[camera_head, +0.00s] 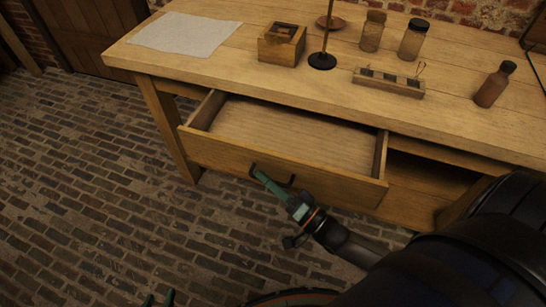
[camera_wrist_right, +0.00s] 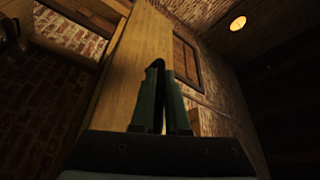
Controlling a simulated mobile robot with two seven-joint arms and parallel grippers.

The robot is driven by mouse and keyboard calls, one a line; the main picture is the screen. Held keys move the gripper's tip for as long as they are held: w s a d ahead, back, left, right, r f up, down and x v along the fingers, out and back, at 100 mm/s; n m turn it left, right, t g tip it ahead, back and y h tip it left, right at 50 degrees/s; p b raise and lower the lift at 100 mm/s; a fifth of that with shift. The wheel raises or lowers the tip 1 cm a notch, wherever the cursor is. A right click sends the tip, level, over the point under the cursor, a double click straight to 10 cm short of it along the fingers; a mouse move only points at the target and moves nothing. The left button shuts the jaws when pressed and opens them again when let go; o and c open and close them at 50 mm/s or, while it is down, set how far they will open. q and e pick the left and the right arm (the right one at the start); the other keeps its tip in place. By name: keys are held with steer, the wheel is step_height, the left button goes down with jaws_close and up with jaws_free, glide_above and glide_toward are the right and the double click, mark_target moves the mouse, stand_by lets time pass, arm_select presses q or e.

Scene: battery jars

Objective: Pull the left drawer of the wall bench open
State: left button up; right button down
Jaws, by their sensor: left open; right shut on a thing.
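The left drawer (camera_head: 222,156) of the wooden wall bench (camera_head: 232,82) stands well out from under the top, and its inside looks empty. A dark bar handle (camera_head: 291,182) sits on the drawer front. My right gripper (camera_head: 260,176) is shut on this handle, its green fingers partly covering it. In the right wrist view, the fingers (camera_wrist_right: 160,98) close around the dark handle (camera_wrist_right: 157,64), with the drawer front (camera_wrist_right: 142,50) behind. My left gripper (camera_head: 159,299) shows only its green fingertips at the bottom edge, open and apart from the bench.
On the bench top are a paper sheet (camera_head: 185,34), a wooden box (camera_head: 282,46), a stand (camera_head: 322,61), two jars (camera_head: 373,32) (camera_head: 413,40), a small rack (camera_head: 388,83) and a brown bottle (camera_head: 493,86). An open bay (camera_head: 428,175) lies right of the drawer. The brick floor (camera_head: 80,190) at left is clear.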

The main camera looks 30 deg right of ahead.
arm_select(q)
steer(key=shift+d+r+p, duration=0.15)
steer(key=shift+r+p, duration=0.6)
steer(key=shift+r, duration=0.05)
arm_select(e)
steer(key=s+a, duration=0.5)
steer(key=a, duration=0.1)
steer(key=shift+s, duration=0.2)
arm_select(q)
steer(key=shift+w, duration=0.1)
arm_select(e)
steer(key=c, duration=1.2)
jaws_free()
arm_select(q)
steer(key=shift+s+d, duration=0.15)
steer(key=shift+s, duration=0.05)
arm_select(e)
steer(key=shift+s+f, duration=0.1)
